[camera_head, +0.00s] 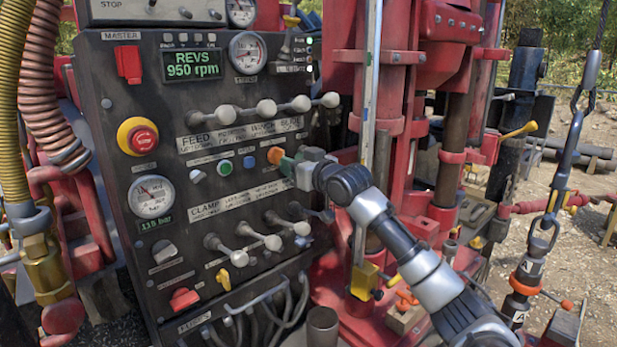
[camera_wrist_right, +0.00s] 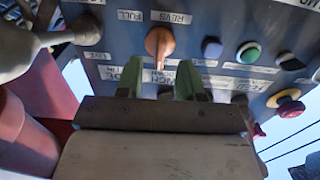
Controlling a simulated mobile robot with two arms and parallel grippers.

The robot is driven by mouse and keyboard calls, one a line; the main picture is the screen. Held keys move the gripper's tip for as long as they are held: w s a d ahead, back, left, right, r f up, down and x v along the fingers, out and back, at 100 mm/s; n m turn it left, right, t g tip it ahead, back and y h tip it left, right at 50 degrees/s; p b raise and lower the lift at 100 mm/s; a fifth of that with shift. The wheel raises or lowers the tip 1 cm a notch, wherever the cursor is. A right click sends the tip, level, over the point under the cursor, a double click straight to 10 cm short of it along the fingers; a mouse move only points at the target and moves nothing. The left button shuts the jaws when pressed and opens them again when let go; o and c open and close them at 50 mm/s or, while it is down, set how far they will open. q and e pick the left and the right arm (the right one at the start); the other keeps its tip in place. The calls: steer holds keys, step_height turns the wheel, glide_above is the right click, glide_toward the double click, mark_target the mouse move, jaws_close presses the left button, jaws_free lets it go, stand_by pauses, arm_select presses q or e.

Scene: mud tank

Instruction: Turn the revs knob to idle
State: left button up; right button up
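The revs knob is orange (camera_head: 276,155) and sits on the dark control panel (camera_head: 150,85) in the head view. In the right wrist view the knob (camera_wrist_right: 160,41) is at the top centre, its narrow end pointing down in the picture. My right gripper (camera_head: 287,160) is at the knob, partly covering it in the head view. In the right wrist view its green fingers (camera_wrist_right: 160,72) are apart, with the knob just beyond and between the tips; contact cannot be told. A display (camera_head: 192,66) reads REVS 950 rpm. My left gripper is not in view.
A row of levers (camera_head: 267,107) is above the knob and another (camera_head: 258,238) below. Green (camera_head: 225,167) and blue (camera_head: 249,162) buttons are beside it. A red emergency stop (camera_head: 143,140) is at the left. The red drill mast (camera_head: 400,110) stands right of the panel.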

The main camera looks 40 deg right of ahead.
steer(key=s+b, duration=0.2)
steer(key=s, duration=0.4)
steer(key=shift+s+d, duration=0.25)
